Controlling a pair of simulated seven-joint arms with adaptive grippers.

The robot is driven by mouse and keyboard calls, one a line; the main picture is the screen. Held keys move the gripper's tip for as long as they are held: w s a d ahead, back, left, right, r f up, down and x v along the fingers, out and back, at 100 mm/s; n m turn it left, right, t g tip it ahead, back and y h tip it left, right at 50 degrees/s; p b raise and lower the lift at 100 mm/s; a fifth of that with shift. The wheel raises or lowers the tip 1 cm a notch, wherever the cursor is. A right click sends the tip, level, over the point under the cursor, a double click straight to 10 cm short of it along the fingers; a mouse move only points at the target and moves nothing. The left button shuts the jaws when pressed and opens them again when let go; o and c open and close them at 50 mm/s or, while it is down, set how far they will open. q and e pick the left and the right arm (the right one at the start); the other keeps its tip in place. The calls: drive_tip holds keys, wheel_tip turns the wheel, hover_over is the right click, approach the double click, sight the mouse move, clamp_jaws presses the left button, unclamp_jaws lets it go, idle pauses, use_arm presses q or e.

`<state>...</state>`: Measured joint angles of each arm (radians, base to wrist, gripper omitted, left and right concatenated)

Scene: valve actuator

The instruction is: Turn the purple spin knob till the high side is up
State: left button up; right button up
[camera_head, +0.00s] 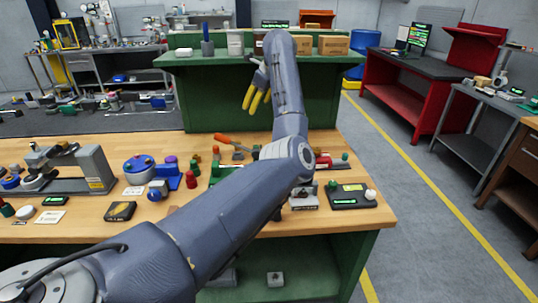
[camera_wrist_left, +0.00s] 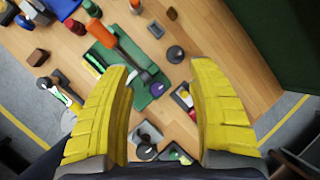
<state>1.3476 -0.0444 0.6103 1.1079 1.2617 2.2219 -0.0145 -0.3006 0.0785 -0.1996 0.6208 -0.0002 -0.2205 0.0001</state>
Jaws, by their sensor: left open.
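A purple round knob (camera_head: 171,160) shows on the workbench in the head view, beside a blue valve-like part (camera_head: 170,176). In the left wrist view a small purple round piece (camera_wrist_left: 156,89) lies at the end of a green plate, between my fingers in the picture; I cannot tell if it is the same knob, nor which side is high. My left gripper (camera_head: 257,100) is raised beyond the bench's far side, its yellow fingers pointing down. In the wrist view the left gripper (camera_wrist_left: 164,72) is open and empty, apart from everything. My right gripper is not in view.
The wooden bench (camera_head: 95,237) holds several small parts, a grey bracket (camera_head: 96,168), a blue round device (camera_head: 139,168) and a black box with a white knob (camera_head: 350,195). My left arm hides part of the bench. A green counter (camera_head: 220,100) stands behind.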

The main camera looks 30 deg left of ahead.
use_arm(q)
drive_tip(key=d+f+h, duration=0.1)
drive_tip(key=f+h, duration=0.1)
drive_tip(key=f, duration=0.5)
drive_tip(key=d+f+n+g+h, duration=0.1)
drive_tip(key=f+h, duration=0.1)
drive_tip(key=f, duration=0.5)
drive_tip(key=d+f+h, duration=0.1)
drive_tip(key=d+f, duration=0.1)
drive_tip(key=f, duration=0.5)
drive_tip(key=shift+w+n+g+h, duration=0.3)
drive_tip(key=shift+w+g+h, duration=0.1)
drive_tip(key=shift+d, duration=0.1)
clamp_jaws()
